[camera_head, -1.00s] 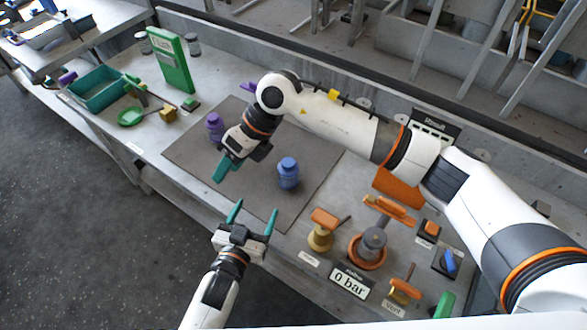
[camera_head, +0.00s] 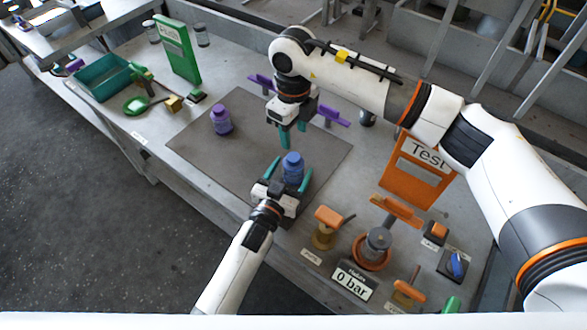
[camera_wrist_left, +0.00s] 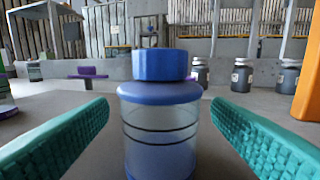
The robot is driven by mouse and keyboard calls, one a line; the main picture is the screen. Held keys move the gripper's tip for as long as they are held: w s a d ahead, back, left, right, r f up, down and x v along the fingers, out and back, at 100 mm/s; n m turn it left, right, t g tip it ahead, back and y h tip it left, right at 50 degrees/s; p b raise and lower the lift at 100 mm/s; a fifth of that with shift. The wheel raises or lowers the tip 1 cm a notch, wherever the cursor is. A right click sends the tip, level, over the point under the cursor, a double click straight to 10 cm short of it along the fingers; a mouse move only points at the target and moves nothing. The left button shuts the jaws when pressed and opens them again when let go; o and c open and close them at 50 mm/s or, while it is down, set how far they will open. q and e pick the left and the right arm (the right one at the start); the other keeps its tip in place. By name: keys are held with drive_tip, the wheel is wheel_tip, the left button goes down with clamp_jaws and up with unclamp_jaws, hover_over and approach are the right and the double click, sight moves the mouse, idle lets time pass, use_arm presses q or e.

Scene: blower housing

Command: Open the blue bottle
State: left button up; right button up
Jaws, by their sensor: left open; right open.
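The blue bottle (camera_head: 293,170) stands upright on the grey mat (camera_head: 215,165) with its cap on. It also shows in the left wrist view (camera_wrist_left: 160,125), centred between the teal fingers. My left gripper (camera_head: 290,174) is open, with one finger on each side of the bottle; in the wrist view gaps show between the fingers and the bottle. My right gripper (camera_head: 292,138) points down, open and empty, behind and above the bottle in the head view. It does not touch the bottle.
A purple bottle (camera_head: 221,120) stands on the mat to the left. A purple holder (camera_head: 333,116) is behind the right gripper. An orange Test board (camera_head: 416,172) and orange-handled valves (camera_head: 328,215) are at right. A green board (camera_head: 177,52) and teal bin (camera_head: 102,78) are at far left.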

use_arm(q)
drive_tip(key=shift+x, duration=0.85)
